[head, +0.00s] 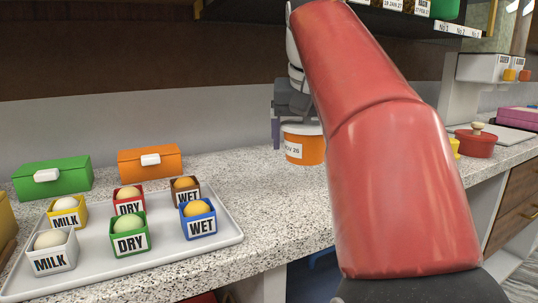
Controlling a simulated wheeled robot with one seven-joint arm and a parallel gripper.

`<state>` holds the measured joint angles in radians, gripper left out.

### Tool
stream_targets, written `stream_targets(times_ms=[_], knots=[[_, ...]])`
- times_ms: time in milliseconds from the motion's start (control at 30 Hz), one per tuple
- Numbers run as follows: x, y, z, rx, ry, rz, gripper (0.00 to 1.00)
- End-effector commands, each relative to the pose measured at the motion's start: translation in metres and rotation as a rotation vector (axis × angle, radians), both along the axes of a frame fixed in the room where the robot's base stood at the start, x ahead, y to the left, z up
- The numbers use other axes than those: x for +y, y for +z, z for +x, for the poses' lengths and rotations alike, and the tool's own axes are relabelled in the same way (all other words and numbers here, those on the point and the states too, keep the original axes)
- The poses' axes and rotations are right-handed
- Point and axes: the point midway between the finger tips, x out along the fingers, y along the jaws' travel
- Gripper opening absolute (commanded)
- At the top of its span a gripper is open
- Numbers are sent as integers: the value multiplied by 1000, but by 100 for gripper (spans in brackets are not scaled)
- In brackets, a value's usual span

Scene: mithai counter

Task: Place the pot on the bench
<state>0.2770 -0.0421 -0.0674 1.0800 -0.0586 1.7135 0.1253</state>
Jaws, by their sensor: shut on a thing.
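An orange pot (304,148) with a pale rim and a white label reading "NOV 26" shows in the head view, just left of my red arm. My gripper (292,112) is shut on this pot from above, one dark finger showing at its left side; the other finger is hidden. The arm covers part of the pot's right side. The bench (270,205) is a speckled stone counter. The pot appears at its back part; whether its base touches the bench I cannot tell.
A white tray (190,254) with several labelled boxes of sweets stands at the left. Green (60,180) and orange (155,168) boxes stand behind it. A red lidded pot (476,145) stands at the right. A shelf (440,24) hangs above. The counter right of the tray is clear.

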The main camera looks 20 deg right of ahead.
Motion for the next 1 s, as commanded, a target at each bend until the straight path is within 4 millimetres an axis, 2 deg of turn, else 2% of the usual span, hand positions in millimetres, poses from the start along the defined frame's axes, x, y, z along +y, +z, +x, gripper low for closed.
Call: stream_targets(times_ms=[33, 100, 367, 400, 500, 667, 900, 1000], knots=[[0, 2, 14, 2, 2, 0, 62], [1, 2, 30, 1, 2, 0, 62], [3, 1, 76, 1, 1, 1, 62], [3, -10, 72, 1, -1, 1, 62], [3, -22, 71, 1, -1, 1, 62], [2, -34, 71, 0, -1, 0, 62], [3, -67, 71, 0, 0, 0, 62], [3, -71, 75, 0, 0, 1, 62]])
